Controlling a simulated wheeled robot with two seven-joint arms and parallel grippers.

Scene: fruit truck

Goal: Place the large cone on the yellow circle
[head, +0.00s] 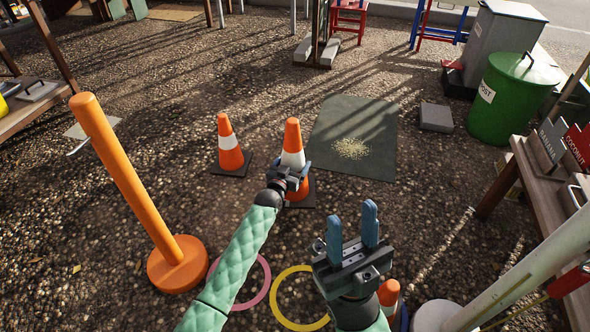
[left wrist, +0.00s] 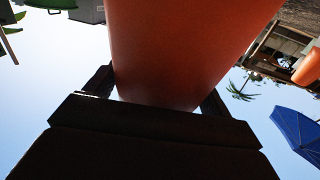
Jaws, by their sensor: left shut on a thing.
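The large orange cone with a white band (head: 293,136) stands on the gravel, to the right of a smaller-looking cone (head: 229,150). My left gripper (head: 294,172) is shut on the large cone, low on its body, and hides part of it. In the left wrist view the cone's orange side (left wrist: 185,50) fills the space between the fingers. The yellow circle (head: 277,300) is a ring on the ground nearer to me; its right part is hidden by my right gripper. My right gripper (head: 352,228) is open and empty, fingers pointing away from me.
A pink ring (head: 265,280) lies left of the yellow circle. A third cone (head: 388,293) is partly hidden by my right arm. An orange post (head: 130,180) stands on the left. A dark mat (head: 365,115) lies behind the cone. A table (head: 530,190) stands on the right.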

